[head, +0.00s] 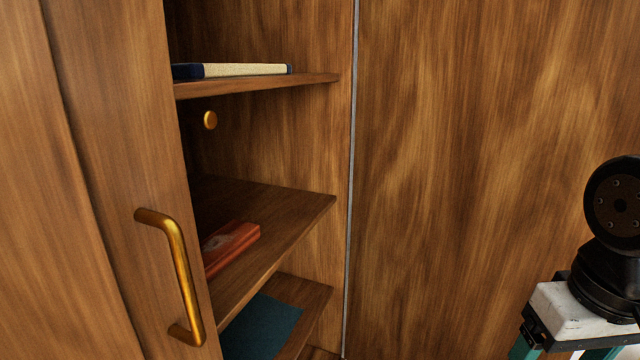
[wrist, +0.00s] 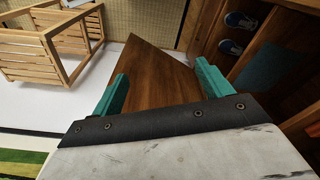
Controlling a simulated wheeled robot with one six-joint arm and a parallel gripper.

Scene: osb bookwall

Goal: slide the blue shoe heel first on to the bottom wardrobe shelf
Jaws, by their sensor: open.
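In the wrist view two small blue shoes with pale rims, one shoe (wrist: 241,20) and another (wrist: 230,47), sit in a wooden recess at the upper right. I cannot tell heel from toe. My gripper (wrist: 160,86) is open, its teal fingers spread well apart from the shoes, with a brown wooden panel (wrist: 152,70) seen between them. I cannot tell whether it touches the panel. In the head view the lowest clearly visible wardrobe shelf (head: 308,293) bears a dark teal mat (head: 262,326). No shoe shows there. My gripper's fingertips are cut off at the lower right.
A wardrobe door with a brass handle (head: 176,270) covers the left. A red box (head: 231,246) lies on the middle shelf, a pale book (head: 235,70) on the upper one. A plain wood panel (head: 470,150) fills the right. A slatted wooden rack (wrist: 50,45) stands on the pale floor.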

